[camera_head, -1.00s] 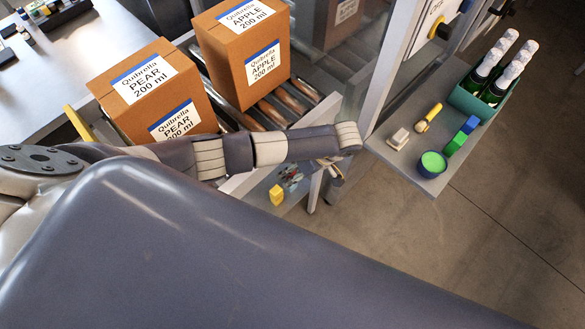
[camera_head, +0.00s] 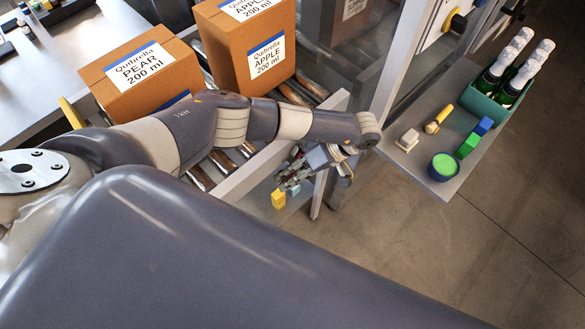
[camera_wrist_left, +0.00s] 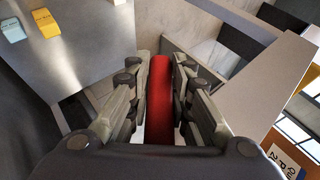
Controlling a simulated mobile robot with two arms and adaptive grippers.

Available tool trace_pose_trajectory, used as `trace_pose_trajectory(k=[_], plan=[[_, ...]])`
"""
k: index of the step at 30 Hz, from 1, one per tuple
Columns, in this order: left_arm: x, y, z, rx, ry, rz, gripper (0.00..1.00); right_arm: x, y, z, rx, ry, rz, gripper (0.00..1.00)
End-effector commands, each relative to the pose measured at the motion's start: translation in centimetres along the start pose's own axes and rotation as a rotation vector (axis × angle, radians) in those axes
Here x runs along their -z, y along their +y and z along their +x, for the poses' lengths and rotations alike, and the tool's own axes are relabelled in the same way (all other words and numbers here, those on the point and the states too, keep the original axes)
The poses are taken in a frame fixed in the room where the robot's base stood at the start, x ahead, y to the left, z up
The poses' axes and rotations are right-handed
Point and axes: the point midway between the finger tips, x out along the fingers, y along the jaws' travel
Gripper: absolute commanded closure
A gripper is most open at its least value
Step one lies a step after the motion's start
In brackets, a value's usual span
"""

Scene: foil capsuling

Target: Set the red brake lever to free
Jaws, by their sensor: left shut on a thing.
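The red brake lever (camera_wrist_left: 160,100) stands between the fingers of my left gripper (camera_wrist_left: 159,70) in the left wrist view. The fingers lie close along both its sides and the gripper is shut on it. In the head view my left gripper (camera_head: 293,173) is low beside the conveyor frame, at the end of the arm that comes in from the left. The lever is hidden there. I cannot tell the lever's setting from these frames. My right gripper is not in view.
Cartons marked PEAR (camera_head: 140,80) and APPLE (camera_head: 248,45) stand on the roller conveyor (camera_head: 195,177). A yellow block (camera_head: 278,199) sits near my gripper. At right a grey shelf (camera_head: 408,165) holds a blue bowl (camera_head: 443,167), small blocks and foil-topped bottles (camera_head: 505,65). Open floor lies below.

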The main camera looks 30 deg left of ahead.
Motion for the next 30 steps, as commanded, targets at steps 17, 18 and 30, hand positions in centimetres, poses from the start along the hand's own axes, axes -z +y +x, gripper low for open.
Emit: trace_pose_trajectory(k=[17,18,30], plan=[[-0.12,-1.02,-0.09,0.115,-0.004,0.050,1.00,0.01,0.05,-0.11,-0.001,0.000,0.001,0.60],[-0.12,-1.02,-0.09,0.115,-0.004,0.050,1.00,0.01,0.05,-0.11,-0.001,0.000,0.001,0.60],[-0.03,-1.00,-0.07,0.114,-0.003,0.047,0.60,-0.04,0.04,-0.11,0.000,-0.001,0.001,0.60]])
